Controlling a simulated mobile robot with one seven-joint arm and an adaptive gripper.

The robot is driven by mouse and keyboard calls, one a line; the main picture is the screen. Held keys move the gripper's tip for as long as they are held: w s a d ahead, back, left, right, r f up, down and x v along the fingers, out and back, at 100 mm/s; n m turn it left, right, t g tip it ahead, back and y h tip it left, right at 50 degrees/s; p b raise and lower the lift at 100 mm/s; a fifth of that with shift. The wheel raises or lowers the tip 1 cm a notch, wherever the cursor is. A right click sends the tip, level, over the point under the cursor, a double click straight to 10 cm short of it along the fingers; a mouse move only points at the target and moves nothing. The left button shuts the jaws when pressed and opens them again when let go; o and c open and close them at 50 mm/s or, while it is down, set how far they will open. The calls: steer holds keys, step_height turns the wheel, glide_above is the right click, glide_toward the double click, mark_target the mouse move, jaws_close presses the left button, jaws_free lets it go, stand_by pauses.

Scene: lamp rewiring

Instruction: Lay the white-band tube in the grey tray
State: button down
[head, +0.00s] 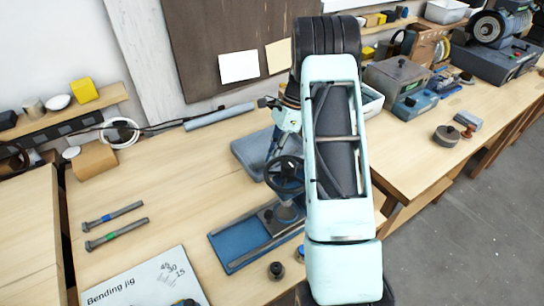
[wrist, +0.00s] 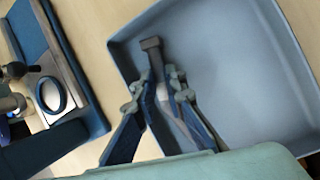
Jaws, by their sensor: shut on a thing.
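The grey tray (wrist: 235,70) fills much of the wrist view. In the head view the tray (head: 246,150) lies on the bench, partly hidden behind my arm. My gripper (wrist: 162,85) is shut on the white-band tube (wrist: 153,52), a dark tube with a wider squared end. A pale patch, likely its white band, shows between the fingers. The tube's far end appears over the tray, near its left wall and corner. I cannot tell whether it touches the tray floor. In the head view my arm mostly hides the gripper and the tube.
A blue-banded tube (head: 113,214) and a green-banded tube (head: 116,234) lie on the bench at left. A bending jig sheet (head: 150,280) is at the front. A blue-based fixture (head: 235,246) with a dark handwheel (head: 284,174) stands close to the tray.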

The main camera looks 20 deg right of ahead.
steer(key=shift+f, duration=0.1)
steer(key=c, duration=2.3)
jaws_free()
steer(key=shift+o, duration=0.2)
steer(key=b+v, duration=0.1)
steer(key=v, duration=1.1)
